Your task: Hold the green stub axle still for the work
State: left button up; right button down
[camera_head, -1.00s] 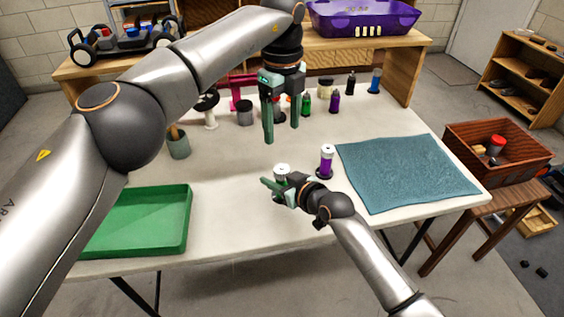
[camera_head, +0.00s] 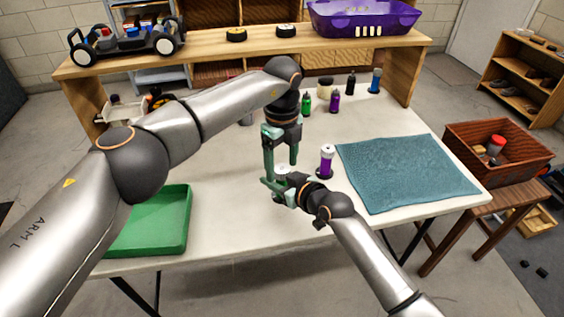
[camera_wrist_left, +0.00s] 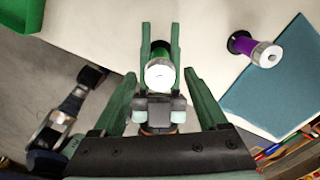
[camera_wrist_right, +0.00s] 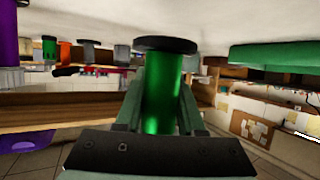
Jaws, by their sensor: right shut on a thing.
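The green stub axle (camera_wrist_right: 163,95) is a green cylinder with a dark round base flange; its pale round top shows in the left wrist view (camera_wrist_left: 160,75). My left gripper (camera_head: 281,162) points down just above the axle. Its fingers are apart, one on each side of the axle's top in the left wrist view, with nothing gripped.
A similar purple axle (camera_head: 327,163) stands just right of the grippers. A blue-grey mat (camera_head: 408,175) covers the table's right side. A green tray (camera_head: 150,248) lies at the left front. Small bottles, including a green one (camera_head: 306,104), stand toward the back.

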pick_arm(q)
grip_shut()
dwell(0.4)
jog(key=shift+m, duration=0.3)
jog(key=m, duration=0.4)
jog(key=shift+m, duration=2.3)
jog(key=shift+o, duration=0.2)
grip_release()
